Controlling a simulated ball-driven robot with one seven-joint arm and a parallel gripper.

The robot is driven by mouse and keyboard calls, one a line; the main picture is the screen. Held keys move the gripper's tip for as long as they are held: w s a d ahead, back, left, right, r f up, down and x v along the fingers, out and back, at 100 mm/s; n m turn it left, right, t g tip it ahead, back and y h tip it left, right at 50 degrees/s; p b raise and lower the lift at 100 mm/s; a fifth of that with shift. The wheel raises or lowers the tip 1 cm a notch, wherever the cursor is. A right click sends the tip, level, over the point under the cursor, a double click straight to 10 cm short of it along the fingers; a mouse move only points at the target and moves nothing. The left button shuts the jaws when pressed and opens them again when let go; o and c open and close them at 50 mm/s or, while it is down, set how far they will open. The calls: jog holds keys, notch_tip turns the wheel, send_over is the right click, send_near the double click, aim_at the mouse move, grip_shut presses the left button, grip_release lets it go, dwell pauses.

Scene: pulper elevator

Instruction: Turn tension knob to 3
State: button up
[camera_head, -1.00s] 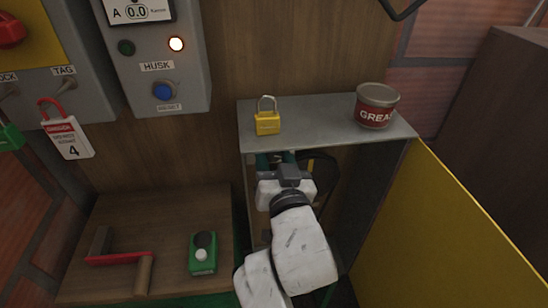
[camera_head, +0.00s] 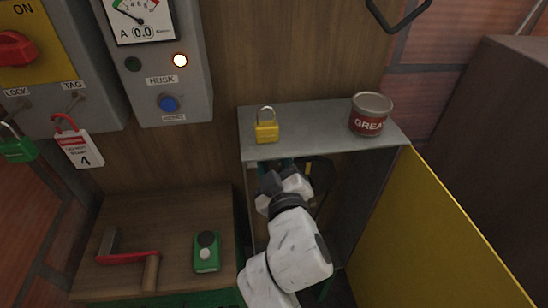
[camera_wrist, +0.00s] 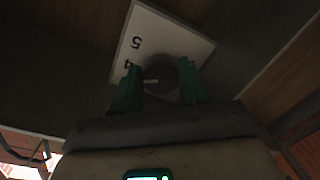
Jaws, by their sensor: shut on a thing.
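The tension knob (camera_wrist: 161,80) shows in the wrist view as a dark round knob with a pale pointer line, in front of a white dial plate (camera_wrist: 168,35). The numerals 5 and 4 can be read on the plate; the others are hidden. The pointer lies toward the left side of the picture, near the 4. My gripper (camera_wrist: 158,84) has its green fingers on both sides of the knob and is shut on it. In the head view my gripper (camera_head: 275,166) reaches inside the open cabinet (camera_head: 330,138), and the knob is hidden there.
A yellow padlock (camera_head: 267,130) and a grease tin (camera_head: 370,114) stand on the cabinet top. The yellow door (camera_head: 440,230) hangs open at right. The control box (camera_head: 160,75) is above.

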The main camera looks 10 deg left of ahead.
jog(key=n+p, duration=0.1)
jog(key=n, duration=0.3)
jog(key=shift+r+p, duration=0.15)
jog(key=shift+p, duration=0.25)
jog(key=shift+n+h+p, duration=0.3)
jog(key=shift+n+p, duration=0.3)
jog(key=shift+n, duration=1.1)
jog(key=shift+a, duration=0.1)
jog(key=o, duration=1)
jog(key=shift+o, duration=0.2)
jog(key=shift+s, duration=0.1)
jog(key=b+v, duration=0.1)
jog(key=v, duration=0.9)
jog(key=shift+s, duration=0.3)
